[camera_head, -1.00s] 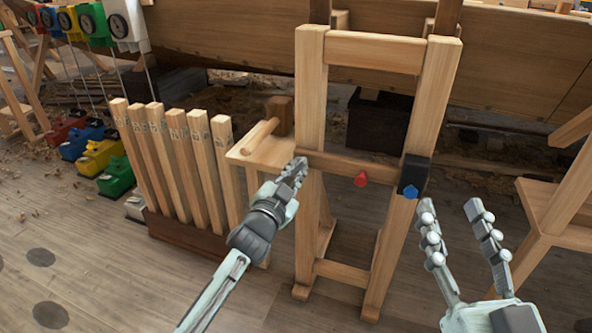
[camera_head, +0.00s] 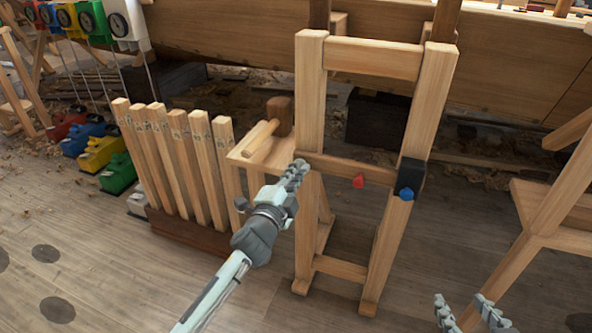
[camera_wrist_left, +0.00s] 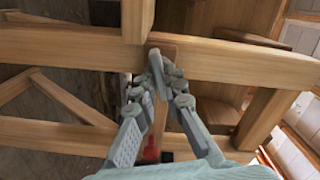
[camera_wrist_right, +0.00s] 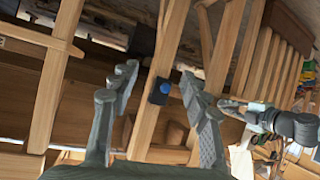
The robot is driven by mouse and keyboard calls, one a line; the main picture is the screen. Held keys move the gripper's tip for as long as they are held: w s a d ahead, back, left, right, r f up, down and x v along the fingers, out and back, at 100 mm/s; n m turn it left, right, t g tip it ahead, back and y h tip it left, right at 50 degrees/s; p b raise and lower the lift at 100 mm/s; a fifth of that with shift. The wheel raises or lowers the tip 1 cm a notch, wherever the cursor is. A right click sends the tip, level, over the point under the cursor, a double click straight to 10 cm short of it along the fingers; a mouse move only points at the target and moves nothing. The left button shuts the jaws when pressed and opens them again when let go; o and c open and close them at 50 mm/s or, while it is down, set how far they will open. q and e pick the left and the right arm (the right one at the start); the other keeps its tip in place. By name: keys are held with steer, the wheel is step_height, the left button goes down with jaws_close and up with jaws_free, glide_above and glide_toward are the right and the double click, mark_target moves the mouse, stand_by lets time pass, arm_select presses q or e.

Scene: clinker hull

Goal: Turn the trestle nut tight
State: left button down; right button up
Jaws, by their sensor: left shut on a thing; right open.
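The trestle (camera_head: 310,100) is a tall wooden frame with a crossbar (camera_head: 335,168) at mid height. A blue nut-like knob (camera_head: 406,193) sits on a black block (camera_head: 412,174) on its right leg; both show in the right wrist view (camera_wrist_right: 189,90). A red knob (camera_head: 358,181) sits below the crossbar; it also shows in the left wrist view (camera_wrist_left: 151,150). My left gripper (camera_head: 297,172) is shut on the crossbar's left end, which its fingers partly hide. My right gripper (camera_head: 463,312) is open and empty, below and right of the blue knob, apart from it.
A rack of upright wooden slats (camera_head: 180,165) and a small wooden ledge with a mallet-like piece (camera_head: 279,115) stand left of the trestle. Another wooden trestle (camera_head: 550,205) is at the right. The plank hull (camera_head: 230,35) runs behind. Floor between the right trestle and the frame is clear.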

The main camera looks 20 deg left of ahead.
arm_select(q)
steer(key=shift+m, duration=0.6)
steer(key=c, duration=1.6)
jaws_free()
steer(key=shift+s, duration=0.15)
steer(key=s, duration=1.1)
steer(key=shift+s+a, duration=0.2)
steer(key=shift+s, duration=0.2)
steer(key=shift+o, duration=0.5)
